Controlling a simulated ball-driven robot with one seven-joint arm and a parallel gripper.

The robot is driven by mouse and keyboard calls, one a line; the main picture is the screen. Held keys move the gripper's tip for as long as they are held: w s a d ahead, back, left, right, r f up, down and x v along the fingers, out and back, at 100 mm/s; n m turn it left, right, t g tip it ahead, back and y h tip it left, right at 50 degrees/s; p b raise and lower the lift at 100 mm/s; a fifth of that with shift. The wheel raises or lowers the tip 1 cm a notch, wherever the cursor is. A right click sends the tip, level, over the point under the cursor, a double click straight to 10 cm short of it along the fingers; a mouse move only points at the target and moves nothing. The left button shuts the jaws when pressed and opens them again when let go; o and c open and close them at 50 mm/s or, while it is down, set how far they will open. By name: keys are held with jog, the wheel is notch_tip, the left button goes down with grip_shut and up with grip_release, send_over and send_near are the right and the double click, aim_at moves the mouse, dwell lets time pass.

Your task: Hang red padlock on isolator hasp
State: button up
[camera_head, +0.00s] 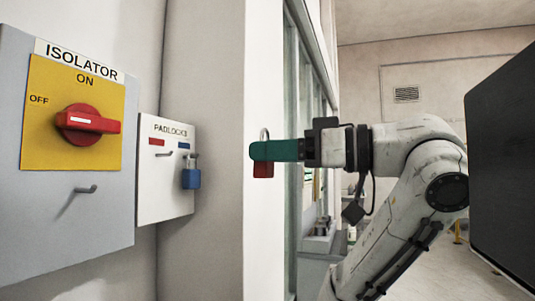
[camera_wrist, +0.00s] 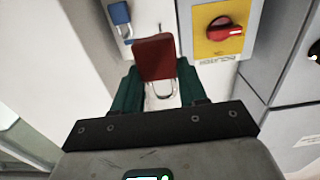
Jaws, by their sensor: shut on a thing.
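My gripper (camera_head: 262,151) is shut on the red padlock (camera_head: 263,170). In the head view its green fingers hide the middle of the padlock, with the shackle above and the red body below. The padlock (camera_wrist: 154,58) also shows between the fingers in the wrist view.
A white padlock board (camera_head: 165,210) stands right of the isolator. A blue padlock (camera_head: 191,178) hangs from its right peg; the left peg (camera_head: 165,154) under the red label is bare. A pale wall column (camera_head: 202,100) and a window frame (camera_head: 291,150) stand beyond.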

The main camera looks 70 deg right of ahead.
jog(key=shift+s+d+b, duration=0.1)
jog(key=shift+s+b, duration=0.4)
jog(key=shift+s, duration=2.25)
jog(key=shift+w, duration=0.1)
